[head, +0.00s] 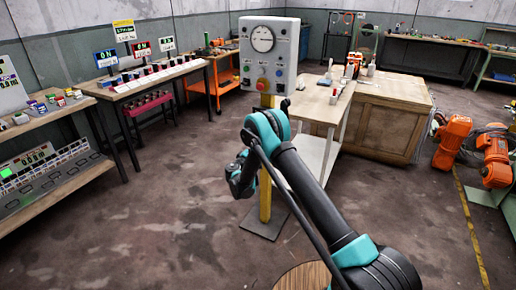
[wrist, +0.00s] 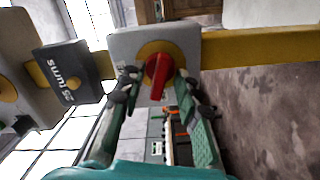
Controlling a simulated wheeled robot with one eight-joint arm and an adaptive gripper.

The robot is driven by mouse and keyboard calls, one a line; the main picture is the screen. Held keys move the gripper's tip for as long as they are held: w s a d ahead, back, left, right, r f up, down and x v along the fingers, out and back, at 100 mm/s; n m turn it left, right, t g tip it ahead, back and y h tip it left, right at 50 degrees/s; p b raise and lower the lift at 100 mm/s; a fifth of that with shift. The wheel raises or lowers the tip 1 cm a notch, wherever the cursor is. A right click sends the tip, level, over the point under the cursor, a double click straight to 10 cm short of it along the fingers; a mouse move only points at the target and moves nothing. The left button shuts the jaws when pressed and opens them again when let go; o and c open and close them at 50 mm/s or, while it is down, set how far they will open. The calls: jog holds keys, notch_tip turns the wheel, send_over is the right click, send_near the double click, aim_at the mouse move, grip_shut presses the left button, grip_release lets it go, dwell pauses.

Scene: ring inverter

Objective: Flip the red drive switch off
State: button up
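The red drive switch (wrist: 158,77) is a red handle on a yellow round plate, on a grey box (wrist: 190,40) fixed to a yellow post (wrist: 255,47). In the wrist view its handle stands nearly upright in the picture, slightly tilted, across the line of the post. My gripper (wrist: 155,82) is open, with one finger on each side of the handle; small gaps seem to show, and contact is unclear. In the head view my gripper (head: 240,178) is beside the post, and the red switch is hidden behind my arm.
A grey control panel (head: 263,38) with a gauge and buttons tops the yellow post (head: 265,200). A dark labelled box (wrist: 62,72) is on the post in the wrist view. Benches (head: 160,78) stand left, a wooden cabinet (head: 375,115) right. Floor at front left is clear.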

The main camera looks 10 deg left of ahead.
grip_shut()
jog(key=n, duration=0.4)
jog(key=shift+f, duration=0.1)
dwell(0.3)
grip_release()
jog(key=shift+s+a, duration=0.1)
jog(key=shift+s, duration=0.05)
jog(key=v, duration=1.1)
jog(key=shift+s, duration=0.4)
